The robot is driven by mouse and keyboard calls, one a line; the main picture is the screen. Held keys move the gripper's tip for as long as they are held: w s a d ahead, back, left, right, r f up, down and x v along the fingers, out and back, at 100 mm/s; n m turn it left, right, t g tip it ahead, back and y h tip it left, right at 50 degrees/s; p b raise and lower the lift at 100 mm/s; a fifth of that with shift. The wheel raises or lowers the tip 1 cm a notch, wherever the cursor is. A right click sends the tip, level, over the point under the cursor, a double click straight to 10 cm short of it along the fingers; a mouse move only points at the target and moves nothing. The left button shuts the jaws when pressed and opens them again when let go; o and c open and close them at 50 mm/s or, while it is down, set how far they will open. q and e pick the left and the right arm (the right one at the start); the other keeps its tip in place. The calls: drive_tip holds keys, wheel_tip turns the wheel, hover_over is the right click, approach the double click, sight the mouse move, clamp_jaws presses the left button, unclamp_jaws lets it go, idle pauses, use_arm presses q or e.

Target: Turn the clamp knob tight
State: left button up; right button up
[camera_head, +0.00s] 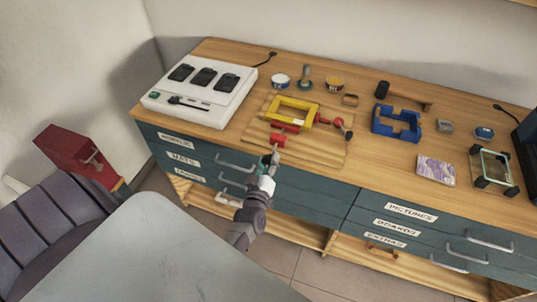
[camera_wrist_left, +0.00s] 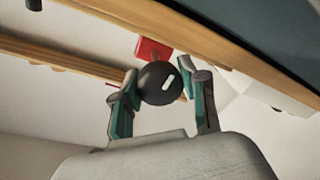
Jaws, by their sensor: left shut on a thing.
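The red clamp (camera_head: 278,139) sits at the front edge of the wooden bench, beside a yellow frame (camera_head: 293,110) on a light board (camera_head: 255,130). In the left wrist view, a round black clamp knob (camera_wrist_left: 160,84) with a white mark lies between my fingers, with a red clamp block (camera_wrist_left: 153,48) behind it. My left gripper (camera_head: 272,158) reaches up to the clamp from the front and is shut on the knob; it also shows in the left wrist view (camera_wrist_left: 165,88). In the head view the gripper hides most of the knob. My right gripper is out of view.
A white charger box (camera_head: 202,98) stands left on the bench. A second red piece (camera_head: 327,121) lies right of the frame. A blue holder (camera_head: 396,123), a mallet (camera_head: 400,96) and several small items lie farther right and behind. Drawers with handles (camera_head: 235,162) are below.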

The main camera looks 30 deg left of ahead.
use_arm(q)
drive_tip(key=m, duration=0.4)
drive_tip(key=shift+f+m, duration=0.1)
drive_tip(key=shift+m, duration=0.3)
drive_tip(key=m+t+b, duration=0.1)
drive_tip(key=m, duration=0.4)
drive_tip(key=shift+m+h, duration=0.3)
drive_tip(key=shift+m, duration=0.1)
drive_tip(key=m+b, duration=0.1)
drive_tip(key=m, duration=0.4)
drive_tip(key=shift+h, duration=0.3)
drive_tip(key=m+h+b, duration=0.1)
drive_tip(key=m, duration=0.4)
drive_tip(key=shift+t, duration=0.3)
drive_tip(key=m+b, duration=0.1)
drive_tip(key=m, duration=0.4)
drive_tip(key=shift+h, duration=0.4)
drive_tip(key=m+b, duration=0.1)
drive_tip(key=m, duration=0.3)
drive_tip(key=shift+h+b, duration=0.3)
drive_tip(key=shift+b, duration=0.05)
drive_tip(key=m+b, duration=0.1)
drive_tip(key=m, duration=0.3)
drive_tip(key=shift+m, duration=0.4)
drive_tip(key=shift+m+g+b, duration=0.5)
drive_tip(key=shift+m+b, duration=0.1)
drive_tip(key=shift+m, duration=1)
